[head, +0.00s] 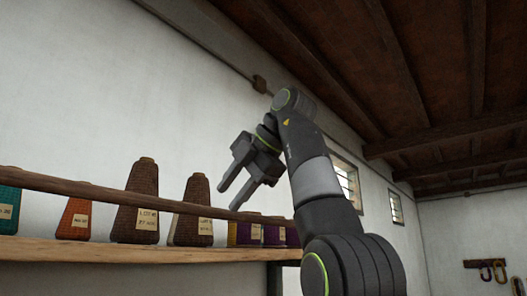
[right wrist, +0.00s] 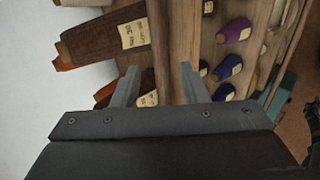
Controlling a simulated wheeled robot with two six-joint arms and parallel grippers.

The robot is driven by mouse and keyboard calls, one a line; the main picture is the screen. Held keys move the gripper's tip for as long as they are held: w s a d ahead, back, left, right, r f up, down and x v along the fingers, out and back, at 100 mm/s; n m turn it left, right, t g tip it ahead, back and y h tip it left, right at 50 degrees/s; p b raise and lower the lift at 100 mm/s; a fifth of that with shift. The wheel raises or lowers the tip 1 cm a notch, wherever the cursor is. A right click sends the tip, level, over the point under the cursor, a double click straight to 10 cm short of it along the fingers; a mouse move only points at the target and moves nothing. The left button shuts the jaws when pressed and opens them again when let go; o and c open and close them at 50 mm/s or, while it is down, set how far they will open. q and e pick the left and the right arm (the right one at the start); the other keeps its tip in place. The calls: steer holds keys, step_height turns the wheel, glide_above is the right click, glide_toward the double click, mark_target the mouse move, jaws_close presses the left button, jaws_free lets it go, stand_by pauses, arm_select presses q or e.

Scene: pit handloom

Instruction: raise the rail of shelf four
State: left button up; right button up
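The rail (head: 100,190) is a long brown wooden bar running across the front of a shelf (head: 120,252) that carries cones of yarn. My right gripper (head: 228,199) is open and empty, its fingertips close to the rail near its right part. In the right wrist view the rail (right wrist: 158,35) runs up the picture between the two spread fingers, touching neither as far as I can see. The shelf's number is not visible. My left gripper is not in view.
Brown cones (head: 137,200), an orange cone (head: 75,218) and purple ones (head: 272,234) stand behind the rail. More cones (right wrist: 238,31) show on the other side of the rail in the wrist view. A white wall (head: 120,80) rises behind.

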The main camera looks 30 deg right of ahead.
steer(key=p+v, duration=0.2)
steer(key=v, duration=0.9)
